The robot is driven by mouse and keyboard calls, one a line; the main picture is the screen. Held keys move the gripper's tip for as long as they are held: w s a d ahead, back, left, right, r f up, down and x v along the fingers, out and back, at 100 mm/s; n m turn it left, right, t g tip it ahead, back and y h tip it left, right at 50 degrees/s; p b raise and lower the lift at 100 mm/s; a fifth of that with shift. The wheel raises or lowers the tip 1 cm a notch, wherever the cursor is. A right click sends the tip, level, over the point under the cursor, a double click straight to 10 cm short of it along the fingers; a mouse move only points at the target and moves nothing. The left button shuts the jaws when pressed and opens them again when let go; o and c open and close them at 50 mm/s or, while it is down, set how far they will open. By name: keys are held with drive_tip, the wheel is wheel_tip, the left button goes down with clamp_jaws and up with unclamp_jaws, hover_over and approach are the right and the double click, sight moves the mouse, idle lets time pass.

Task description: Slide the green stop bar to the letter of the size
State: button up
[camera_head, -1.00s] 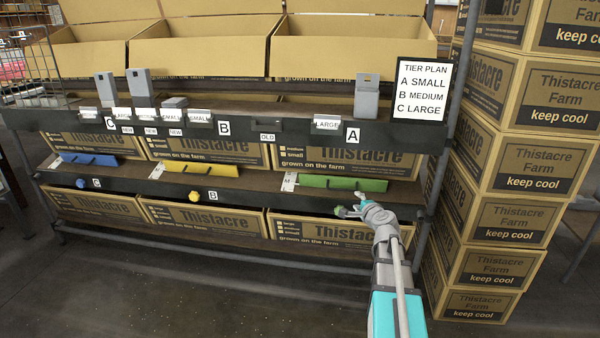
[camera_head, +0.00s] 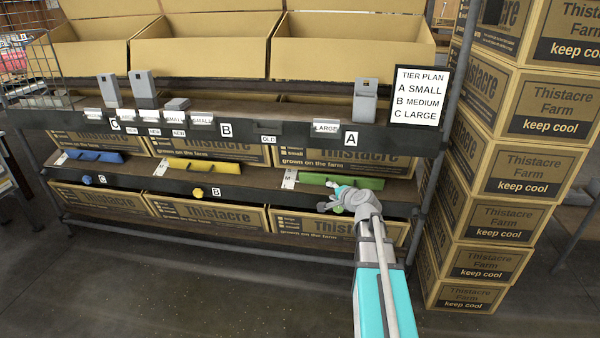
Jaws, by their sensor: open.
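The green bar (camera_head: 358,183) lies lengthwise on the lower shelf (camera_head: 255,178), at the right. Its left end is beside a small white tag (camera_head: 290,179). My gripper (camera_head: 325,204) is open at the shelf's front edge, just below and in front of the bar. A green knob (camera_head: 338,209) shows partly behind the fingers; I cannot tell whether they touch it. A yellow bar (camera_head: 204,166) and a blue bar (camera_head: 95,156) lie farther left. Lower-edge letters B (camera_head: 216,192) and C (camera_head: 102,180) show beside a yellow knob (camera_head: 198,192) and a blue knob (camera_head: 87,179).
The tier plan sign (camera_head: 420,96) reads A SMALL, B MEDIUM, C LARGE. The upper edge carries letters A (camera_head: 350,139), B (camera_head: 226,130) and C (camera_head: 115,125) with size tags. Stacked cartons (camera_head: 530,165) stand right of the rack. The floor in front is clear.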

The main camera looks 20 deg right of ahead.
drive_tip(key=s+a+r+n+g+y+p, duration=0.2)
drive_tip(key=a+r+n+g+p, duration=0.2)
drive_tip(key=a+r+p, duration=0.5)
drive_tip(key=shift+s+a+n+g+p, duration=0.15)
drive_tip(key=shift+a+n+g+p, duration=0.25)
drive_tip(key=shift+a+n+p, duration=1.6)
drive_tip(key=shift+d+m+p, duration=0.4)
drive_tip(key=shift+m+p, duration=0.1)
drive_tip(key=shift+m, duration=0.2)
drive_tip(key=d+f+m+t+h+b, duration=0.2)
drive_tip(key=d+f+m+b, duration=0.3)
drive_tip(key=d+b, duration=0.5)
drive_tip(key=d+f+m+t+h+b, duration=0.3)
drive_tip(key=d+f+m+b, duration=0.3)
drive_tip(key=d+f+b, duration=0.4)
drive_tip(key=t+b, duration=0.1)
drive_tip(key=b, duration=0.2)
drive_tip(key=shift+d+t+b, duration=0.2)
drive_tip(key=shift+t+b, duration=0.1)
drive_tip(key=shift+b, duration=0.1)
